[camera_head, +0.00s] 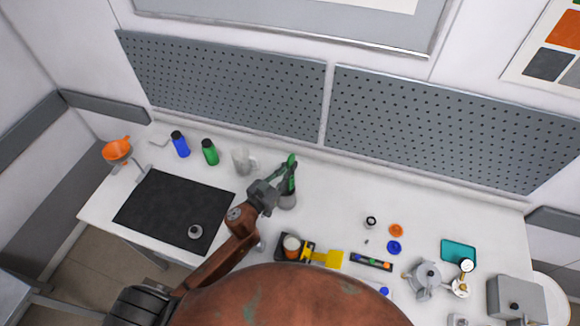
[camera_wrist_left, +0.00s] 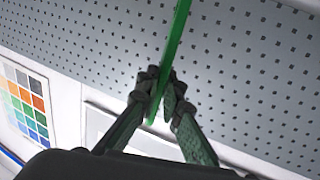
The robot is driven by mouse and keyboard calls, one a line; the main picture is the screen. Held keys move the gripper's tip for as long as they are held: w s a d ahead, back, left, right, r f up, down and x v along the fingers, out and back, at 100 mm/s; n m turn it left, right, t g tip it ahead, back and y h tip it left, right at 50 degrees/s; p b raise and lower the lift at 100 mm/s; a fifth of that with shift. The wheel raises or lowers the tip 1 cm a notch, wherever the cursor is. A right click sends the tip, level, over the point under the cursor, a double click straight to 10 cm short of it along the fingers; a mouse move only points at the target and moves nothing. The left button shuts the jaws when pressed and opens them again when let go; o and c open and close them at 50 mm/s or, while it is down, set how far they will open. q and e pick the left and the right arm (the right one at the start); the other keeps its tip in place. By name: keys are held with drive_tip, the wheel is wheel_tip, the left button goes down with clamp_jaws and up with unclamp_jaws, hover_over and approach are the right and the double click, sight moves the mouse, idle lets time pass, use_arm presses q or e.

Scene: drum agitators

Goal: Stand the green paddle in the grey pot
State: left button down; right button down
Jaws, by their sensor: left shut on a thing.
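The green paddle (camera_head: 291,172) stands roughly upright in the head view, and my left gripper (camera_head: 282,180) is shut on it. In the left wrist view the fingertips (camera_wrist_left: 160,88) pinch the green paddle (camera_wrist_left: 178,35), whose shaft runs up past the top edge of the frame. The grey pot (camera_head: 288,201) stands on the table directly below the gripper. The paddle's lower end meets the pot's mouth in the head view; I cannot tell whether it is inside or just above or behind it. The pot does not show in the wrist view. My right gripper is not in view.
A clear mug (camera_head: 241,162), a green bottle (camera_head: 210,152) and a blue bottle (camera_head: 180,144) stand left of the pot. A black mat (camera_head: 160,205) lies further left. A yellow item (camera_head: 327,258) lies in front.

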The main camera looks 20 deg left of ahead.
use_arm(q)
drive_tip(key=shift+f, duration=0.3)
drive_tip(key=c, duration=2.1)
unclamp_jaws()
drive_tip(key=b+v, duration=0.2)
drive_tip(key=v, duration=1)
drive_tip(key=shift+r, duration=0.25)
drive_tip(key=shift+a, duration=0.15)
